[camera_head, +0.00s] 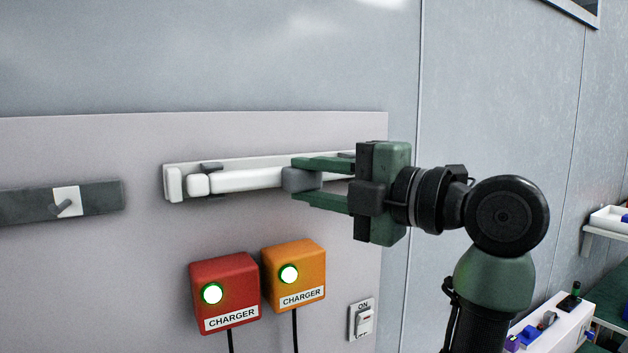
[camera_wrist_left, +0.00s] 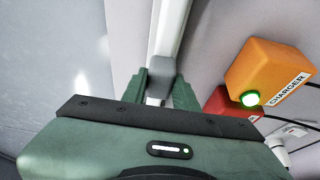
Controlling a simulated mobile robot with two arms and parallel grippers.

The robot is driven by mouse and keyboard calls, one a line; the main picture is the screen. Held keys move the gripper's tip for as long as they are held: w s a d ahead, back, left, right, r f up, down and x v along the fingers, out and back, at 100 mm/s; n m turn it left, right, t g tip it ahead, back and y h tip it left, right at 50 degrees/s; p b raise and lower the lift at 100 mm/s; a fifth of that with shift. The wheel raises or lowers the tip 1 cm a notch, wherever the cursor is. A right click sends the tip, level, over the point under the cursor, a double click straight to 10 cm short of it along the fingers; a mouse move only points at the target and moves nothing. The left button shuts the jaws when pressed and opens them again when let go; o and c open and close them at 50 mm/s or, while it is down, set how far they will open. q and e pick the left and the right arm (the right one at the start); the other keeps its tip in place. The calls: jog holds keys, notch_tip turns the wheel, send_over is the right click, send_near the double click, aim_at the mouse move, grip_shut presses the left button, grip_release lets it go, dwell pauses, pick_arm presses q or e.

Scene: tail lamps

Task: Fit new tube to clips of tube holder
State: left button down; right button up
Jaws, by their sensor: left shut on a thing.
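The tube holder (camera_head: 173,184) is a long white bar on the wall panel, with dark clips (camera_head: 211,167) along it. The white tube (camera_head: 245,180) lies lengthwise along the holder's front, close to it. I cannot tell whether it is seated in the clips. My left gripper (camera_head: 299,181) is shut on the tube's grey middle sleeve (camera_head: 302,179), one green finger above and one below. In the left wrist view the fingers (camera_wrist_left: 160,88) flank the grey sleeve (camera_wrist_left: 159,68). The tube's right part is hidden behind my gripper. My right gripper is not in view.
A red charger box (camera_head: 225,290) and an orange charger box (camera_head: 294,273) with lit green buttons hang below the holder. An on/off switch (camera_head: 362,319) is to their right.

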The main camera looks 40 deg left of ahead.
pick_arm(q)
jog(key=shift+w+a, duration=0.25)
jog(key=shift+a, duration=0.7)
jog(key=c, duration=1)
grip_release()
jog(key=shift+w, duration=0.1)
